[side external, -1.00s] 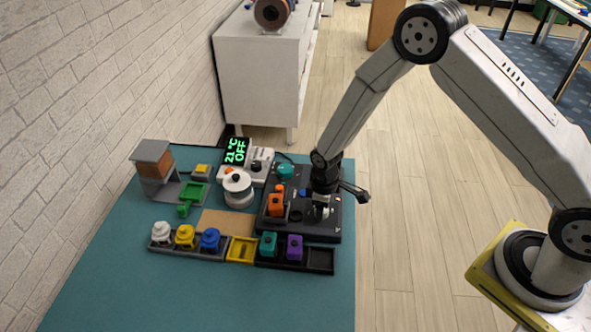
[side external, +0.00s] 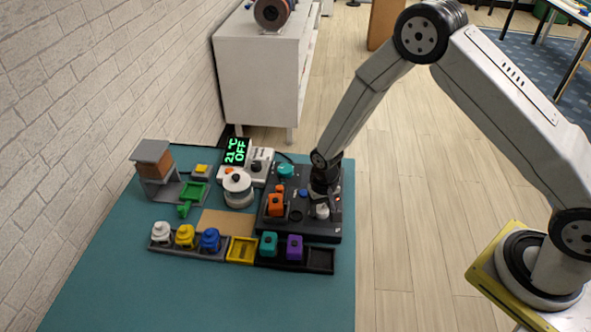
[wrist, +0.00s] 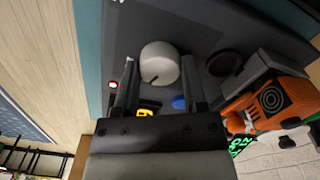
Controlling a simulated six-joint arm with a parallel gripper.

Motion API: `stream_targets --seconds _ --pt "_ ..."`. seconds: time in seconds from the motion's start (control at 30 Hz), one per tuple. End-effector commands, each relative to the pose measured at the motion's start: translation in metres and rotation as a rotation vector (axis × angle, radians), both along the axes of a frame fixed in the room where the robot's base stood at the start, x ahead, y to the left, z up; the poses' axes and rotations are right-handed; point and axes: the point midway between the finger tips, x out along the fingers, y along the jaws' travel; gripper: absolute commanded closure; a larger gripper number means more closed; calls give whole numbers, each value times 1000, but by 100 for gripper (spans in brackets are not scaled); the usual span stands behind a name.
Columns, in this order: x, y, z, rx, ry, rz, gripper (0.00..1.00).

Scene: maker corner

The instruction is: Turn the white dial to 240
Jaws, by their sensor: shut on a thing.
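The white dial (side external: 322,211) is on the dark panel (side external: 300,231), partly hidden by my gripper (side external: 323,198) in the side view. In the wrist view the dial (wrist: 160,62) is a round pale knob with a short dark mark on its lower left part. My gripper (wrist: 159,72) points down at the panel, with one finger on each side of the dial, shut on it. A small yellow readout (wrist: 149,107) shows between the fingers, partly covered; I cannot read its number.
An orange part (side external: 276,204) stands on the panel close to the gripper; a blue button (side external: 303,193) and teal knob (side external: 285,171) are also there. A tray with teal and purple pieces (side external: 294,246) lies in front. A display (side external: 235,151) reads 21°C OFF.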

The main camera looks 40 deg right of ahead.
Motion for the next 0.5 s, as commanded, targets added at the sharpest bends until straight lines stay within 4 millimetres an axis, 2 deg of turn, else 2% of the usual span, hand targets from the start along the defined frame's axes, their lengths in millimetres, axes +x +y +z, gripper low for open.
stream_targets --seconds 0.5 --pt "-2 0 -1 -2 5 -482 100"
